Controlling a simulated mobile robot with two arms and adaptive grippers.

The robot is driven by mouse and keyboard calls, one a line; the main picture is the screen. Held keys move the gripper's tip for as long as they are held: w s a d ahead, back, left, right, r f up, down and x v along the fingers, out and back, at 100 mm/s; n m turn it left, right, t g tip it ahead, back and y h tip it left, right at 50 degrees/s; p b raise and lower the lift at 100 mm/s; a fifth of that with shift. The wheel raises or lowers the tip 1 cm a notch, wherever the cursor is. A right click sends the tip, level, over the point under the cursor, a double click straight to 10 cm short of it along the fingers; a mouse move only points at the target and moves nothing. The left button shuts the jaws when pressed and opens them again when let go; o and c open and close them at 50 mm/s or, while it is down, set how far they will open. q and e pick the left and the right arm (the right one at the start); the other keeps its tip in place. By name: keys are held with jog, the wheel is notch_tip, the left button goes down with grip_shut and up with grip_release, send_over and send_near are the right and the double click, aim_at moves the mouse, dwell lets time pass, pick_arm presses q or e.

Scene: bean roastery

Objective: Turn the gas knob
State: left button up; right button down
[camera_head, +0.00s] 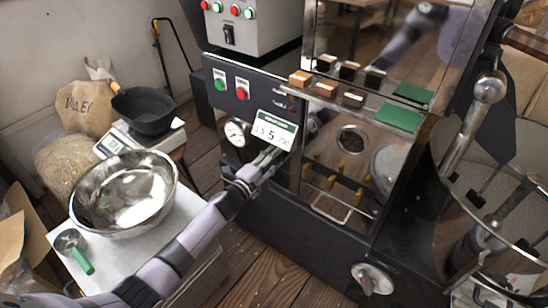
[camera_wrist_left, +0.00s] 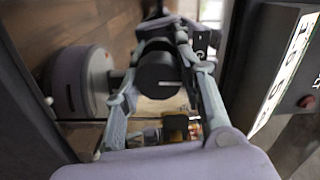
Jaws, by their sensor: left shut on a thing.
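The gas knob (camera_wrist_left: 160,75) is a dark round cap in the left wrist view, between the two fingers. My left gripper (camera_wrist_left: 158,82) is shut on it, with one finger on each side. I cannot tell how far the knob is turned. My right gripper is not in view.
A round gauge (camera_head: 237,132) sits just left of my left gripper. A green button (camera_head: 220,85) and a red button (camera_head: 242,90) are above. A steel bowl (camera_head: 125,194), a scale (camera_head: 112,145) and a green-handled scoop (camera_head: 75,249) are at left.

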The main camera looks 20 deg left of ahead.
pick_arm(q)
jog(key=shift+n, duration=0.5)
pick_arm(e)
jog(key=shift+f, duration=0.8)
pick_arm(q)
jog(key=o, duration=1.1)
jog(key=shift+o, duration=0.2)
jog(key=v, duration=1.2)
